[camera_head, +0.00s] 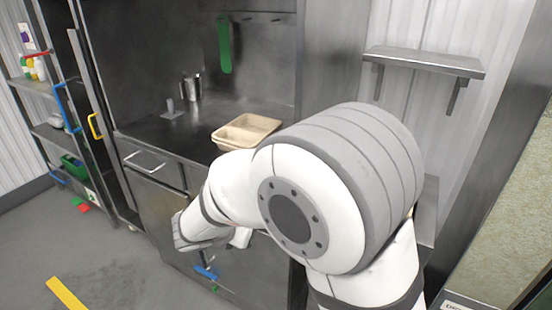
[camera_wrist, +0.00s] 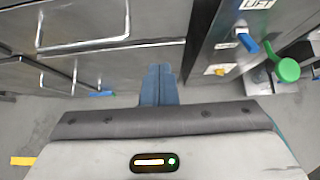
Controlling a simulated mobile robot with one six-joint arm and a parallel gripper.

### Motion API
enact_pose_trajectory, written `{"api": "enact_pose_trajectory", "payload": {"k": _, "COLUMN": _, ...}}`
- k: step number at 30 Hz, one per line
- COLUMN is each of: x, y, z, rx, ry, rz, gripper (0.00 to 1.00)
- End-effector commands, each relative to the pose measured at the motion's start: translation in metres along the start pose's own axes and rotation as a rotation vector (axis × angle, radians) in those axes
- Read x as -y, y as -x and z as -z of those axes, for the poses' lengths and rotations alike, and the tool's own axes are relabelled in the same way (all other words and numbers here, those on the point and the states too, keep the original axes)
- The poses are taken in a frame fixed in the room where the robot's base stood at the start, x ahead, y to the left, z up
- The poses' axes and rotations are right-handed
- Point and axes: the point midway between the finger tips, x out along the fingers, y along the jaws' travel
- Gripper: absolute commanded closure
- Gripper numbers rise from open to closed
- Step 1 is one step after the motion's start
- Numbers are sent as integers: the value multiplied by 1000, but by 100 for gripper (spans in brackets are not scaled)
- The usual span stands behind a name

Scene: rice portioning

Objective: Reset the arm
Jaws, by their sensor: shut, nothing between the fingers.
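My gripper (camera_wrist: 159,72) shows in the wrist view with its two blue-grey fingers pressed together and nothing between them. In the head view my white and grey arm fills the middle and right. It reaches out low in front of the metal cabinet (camera_head: 158,212), and the fingers are mostly hidden there. The wrist view shows metal drawer and door fronts with bar handles (camera_wrist: 83,45) beyond the fingers.
A beige divided tray (camera_head: 222,136) sits on the dark counter (camera_head: 150,131), partly behind my arm. Small metal containers (camera_head: 191,88) stand at the back. A green item (camera_head: 225,46) hangs on the wall. Shelves (camera_head: 48,131) stand at left. Floor at lower left is mostly clear.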

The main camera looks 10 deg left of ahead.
Motion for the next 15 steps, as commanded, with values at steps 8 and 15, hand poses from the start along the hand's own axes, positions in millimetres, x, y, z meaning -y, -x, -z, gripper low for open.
{"api": "enact_pose_trajectory", "payload": {"k": 8, "x": 100, "y": 6, "z": -61, "rx": -102, "ry": -537, "rz": 189, "gripper": 100}}
{"api": "enact_pose_trajectory", "payload": {"k": 15, "x": 236, "y": 47, "z": -91, "rx": -209, "ry": -1431, "rz": 485, "gripper": 100}}
